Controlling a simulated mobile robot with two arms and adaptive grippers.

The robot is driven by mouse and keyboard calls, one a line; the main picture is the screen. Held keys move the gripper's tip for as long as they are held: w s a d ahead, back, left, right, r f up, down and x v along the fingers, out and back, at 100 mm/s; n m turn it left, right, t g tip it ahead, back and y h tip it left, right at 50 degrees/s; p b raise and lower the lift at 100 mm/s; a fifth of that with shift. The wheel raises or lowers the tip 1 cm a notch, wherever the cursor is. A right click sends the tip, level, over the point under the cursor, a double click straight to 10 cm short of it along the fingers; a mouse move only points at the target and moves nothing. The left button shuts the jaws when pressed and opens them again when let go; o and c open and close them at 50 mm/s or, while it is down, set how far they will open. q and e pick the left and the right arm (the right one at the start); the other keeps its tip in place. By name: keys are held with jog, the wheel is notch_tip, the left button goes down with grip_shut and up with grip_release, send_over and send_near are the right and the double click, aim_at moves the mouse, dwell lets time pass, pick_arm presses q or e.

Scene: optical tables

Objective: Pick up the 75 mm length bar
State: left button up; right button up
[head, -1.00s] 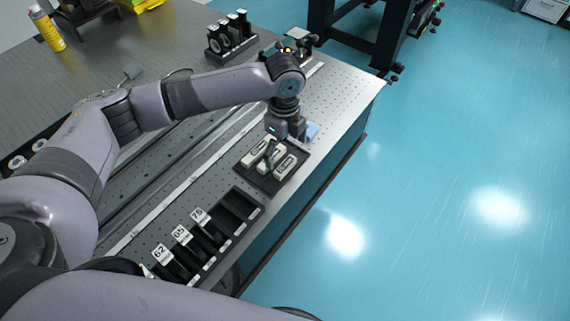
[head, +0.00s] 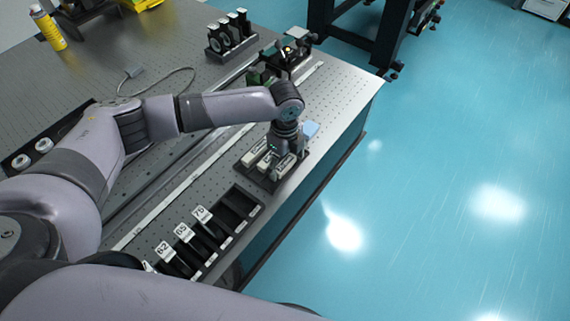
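Several pale bars lie side by side in a dark tray (head: 246,175) near the table's right edge. One pale bar (head: 254,156) is on the left and another (head: 284,167) on the right. The bars' length markings are too small to read, so I cannot tell which is the 75 mm one. My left gripper (head: 276,160) points down right over the bars and partly covers the middle and right ones. Its fingers are too small and too hidden to show whether they are open or shut on a bar. My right gripper is out of view.
A black slotted rack (head: 240,198) with white number cards (head: 202,213) stands in front of the tray. A holder of round optics (head: 228,36) and a small black device (head: 290,55) stand farther back. A blue pad (head: 311,128) lies behind the tray.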

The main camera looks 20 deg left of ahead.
pick_arm(q)
jog(key=c, duration=1)
jog(key=shift+r, duration=0.1)
